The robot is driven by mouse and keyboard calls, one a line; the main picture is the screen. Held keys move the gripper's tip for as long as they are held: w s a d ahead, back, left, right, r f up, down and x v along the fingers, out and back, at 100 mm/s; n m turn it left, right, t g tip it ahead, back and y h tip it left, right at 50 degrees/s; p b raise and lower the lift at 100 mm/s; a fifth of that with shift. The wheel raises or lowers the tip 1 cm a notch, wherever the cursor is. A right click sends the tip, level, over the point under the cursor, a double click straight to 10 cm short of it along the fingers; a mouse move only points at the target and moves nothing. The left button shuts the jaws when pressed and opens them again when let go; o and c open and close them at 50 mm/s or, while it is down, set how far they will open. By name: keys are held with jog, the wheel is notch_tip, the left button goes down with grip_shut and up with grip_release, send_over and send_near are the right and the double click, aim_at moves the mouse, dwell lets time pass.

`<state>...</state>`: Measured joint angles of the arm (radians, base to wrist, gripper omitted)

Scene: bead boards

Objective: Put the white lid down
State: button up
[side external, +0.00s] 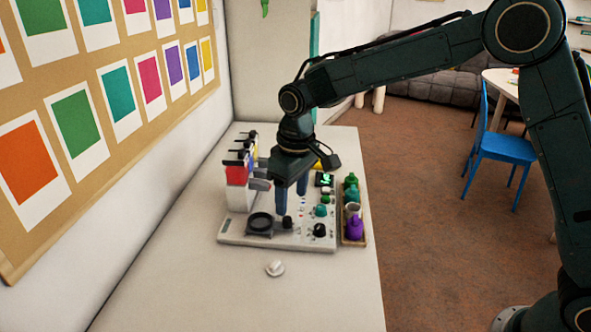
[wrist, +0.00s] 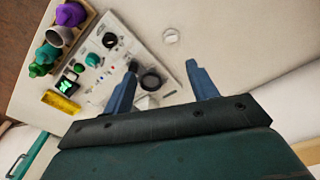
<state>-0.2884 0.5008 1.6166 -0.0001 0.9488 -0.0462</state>
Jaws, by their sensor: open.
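The white lid (side external: 275,268) lies on the pale table, just off the front edge of the board in the side view. It shows as a small white round piece (wrist: 170,36) on the table in the wrist view, apart from the board. My gripper (side external: 291,196) is open with nothing seen between its fingers. It hangs over the board, behind and above the lid in the side view. In the wrist view the lid is beyond the open fingertips (wrist: 161,64).
The white board (side external: 232,238) carries a black round dish (side external: 260,222), dark knobs and a small lit screen (side external: 323,179). A tray (side external: 354,242) of coloured bottles stands along its right. Red, yellow and blue containers (side external: 237,175) stand at its left.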

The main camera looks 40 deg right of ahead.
jog(key=s+d+r+m+t, duration=0.2)
jog(key=s+d+r, duration=0.7)
jog(key=s+r, duration=0.35)
jog(key=s+d+m+t, duration=0.1)
jog(key=s+d, duration=0.1)
jog(key=s, duration=0.6)
jog(key=s+d+t, duration=0.1)
jog(key=s+d, duration=0.2)
jog(key=s, duration=0.6)
jog(key=shift+f+m+t, duration=0.4)
jog(key=shift+s+d+f, duration=0.1)
jog(key=shift+s+f, duration=0.05)
jog(key=shift+s, duration=0.15)
jog(key=shift+c, duration=0.4)
jog(key=shift+w, duration=0.1)
